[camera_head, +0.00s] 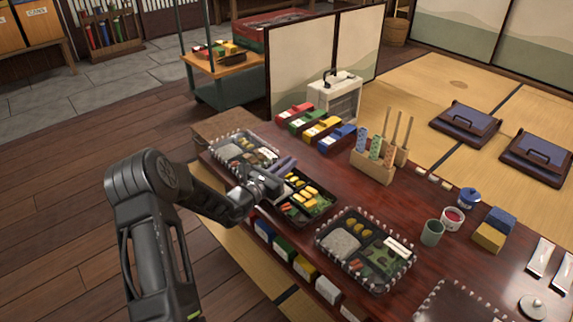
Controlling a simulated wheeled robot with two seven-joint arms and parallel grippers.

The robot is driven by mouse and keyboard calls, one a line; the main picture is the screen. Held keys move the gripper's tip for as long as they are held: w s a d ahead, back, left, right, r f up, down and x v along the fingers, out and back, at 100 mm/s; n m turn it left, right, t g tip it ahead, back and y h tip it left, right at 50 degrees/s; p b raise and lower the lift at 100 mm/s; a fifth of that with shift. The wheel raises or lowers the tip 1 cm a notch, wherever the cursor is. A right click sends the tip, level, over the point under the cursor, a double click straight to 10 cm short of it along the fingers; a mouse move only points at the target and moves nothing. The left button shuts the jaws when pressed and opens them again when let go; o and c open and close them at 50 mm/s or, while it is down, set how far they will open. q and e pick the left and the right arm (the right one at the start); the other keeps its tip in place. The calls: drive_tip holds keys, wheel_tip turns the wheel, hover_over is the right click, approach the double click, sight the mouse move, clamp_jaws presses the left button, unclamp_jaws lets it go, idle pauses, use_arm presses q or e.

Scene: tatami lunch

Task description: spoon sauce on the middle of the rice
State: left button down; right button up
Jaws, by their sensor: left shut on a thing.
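My left gripper (264,186) is over the middle lunch box (311,217) and shut on a slim thing that I cannot clearly make out. Lavender-grey bars (283,163) show just beyond its fingers; I cannot tell whether they are what it holds. White rice (345,241) fills one compartment of the right lunch box (366,283). Pale rice (228,152) also lies in the far left box. The gripper hides part of the middle box. A white jar of red sauce (453,217) stands open at the right. My right gripper is not in view.
A wooden holder (372,170) with upright sticks and patterned pieces stands behind the boxes. A green cup (432,232), a blue pot (468,198) and blue and yellow blocks (488,238) stand around the jar. Coloured packs (294,114) line the back.

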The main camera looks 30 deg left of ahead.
use_arm(q)
drive_tip(key=shift+w, duration=0.25)
idle(0.6)
drive_tip(key=shift+w+a, duration=0.15)
drive_tip(key=shift+a, duration=0.35)
drive_tip(key=shift+w+a, duration=0.15)
drive_tip(key=shift+a, duration=0.35)
drive_tip(key=shift+a, duration=0.15)
drive_tip(key=shift+w+a+b, duration=0.3)
drive_tip(key=shift+a+b, duration=0.15)
drive_tip(key=shift+a, duration=0.45)
drive_tip(key=shift+a, duration=0.15)
drive_tip(key=shift+w+a, duration=0.3)
drive_tip(key=shift+a, duration=0.6)
